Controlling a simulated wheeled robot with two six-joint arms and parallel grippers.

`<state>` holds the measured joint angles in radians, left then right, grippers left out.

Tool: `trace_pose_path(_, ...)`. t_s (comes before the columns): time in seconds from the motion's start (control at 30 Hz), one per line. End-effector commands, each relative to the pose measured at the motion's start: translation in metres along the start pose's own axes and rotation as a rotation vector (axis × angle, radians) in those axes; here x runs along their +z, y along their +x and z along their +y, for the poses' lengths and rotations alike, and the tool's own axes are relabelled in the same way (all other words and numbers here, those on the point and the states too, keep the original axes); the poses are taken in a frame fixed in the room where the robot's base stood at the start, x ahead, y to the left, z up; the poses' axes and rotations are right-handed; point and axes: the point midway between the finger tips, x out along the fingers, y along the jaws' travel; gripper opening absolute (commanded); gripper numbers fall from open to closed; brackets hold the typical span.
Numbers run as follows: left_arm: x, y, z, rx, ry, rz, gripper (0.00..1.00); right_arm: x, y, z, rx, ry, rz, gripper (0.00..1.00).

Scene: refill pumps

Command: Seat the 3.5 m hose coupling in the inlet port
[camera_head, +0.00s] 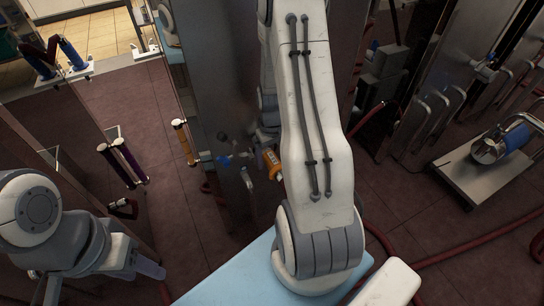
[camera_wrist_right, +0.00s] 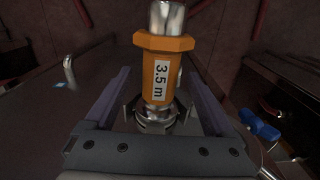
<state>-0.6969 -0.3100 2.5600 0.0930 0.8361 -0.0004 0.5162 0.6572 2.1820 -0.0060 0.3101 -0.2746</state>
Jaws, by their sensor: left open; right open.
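The orange hose coupling (camera_wrist_right: 160,65) carries a white "3.5 m" label and stands between the fingers of my right gripper (camera_wrist_right: 160,98) in the right wrist view. The fingers are spread, with a gap on each side of it. Its near end meets a shiny metal fitting with prongs (camera_wrist_right: 155,118), perhaps the inlet port; I cannot tell how deep it sits. In the head view an orange coupling (camera_head: 272,162) shows beside my right arm, which hides much of the area around it. My left gripper (camera_head: 148,268) is at the lower left, open and away from the coupling.
A tall metal panel (camera_head: 215,80) stands left of my right arm. Red hoses (camera_head: 480,248) cross the floor.

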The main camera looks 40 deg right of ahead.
Motion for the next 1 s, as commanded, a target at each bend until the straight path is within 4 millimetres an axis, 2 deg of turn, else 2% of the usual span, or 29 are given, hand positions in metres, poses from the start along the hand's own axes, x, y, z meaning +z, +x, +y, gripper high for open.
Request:
trace_pose_path(0.17, 0.0, -0.005, 0.0, 0.0, 0.0, 0.0, 0.5, -0.001, -0.017, 0.0, 0.001, 0.0, 0.004, 0.89)
trace_pose_path(0.4, -0.001, -0.015, 0.001, 0.0, 0.0, 0.0, 0.5, -0.001, -0.066, 0.0, 0.002, 0.0, 0.006, 0.89)
trace_pose_path(0.6, -0.001, -0.021, 0.002, 0.0, 0.0, 0.0, 0.5, -0.001, -0.096, 0.0, 0.001, 0.0, 0.005, 0.89)
trace_pose_path(0.77, -0.001, -0.022, 0.002, 0.0, 0.0, 0.0, 0.5, 0.0, -0.105, 0.0, 0.001, 0.0, 0.002, 0.89)
trace_pose_path(1.0, -0.001, -0.021, 0.002, 0.0, 0.0, 0.0, 0.5, 0.0, -0.105, 0.0, 0.0, 0.0, 0.001, 0.89)
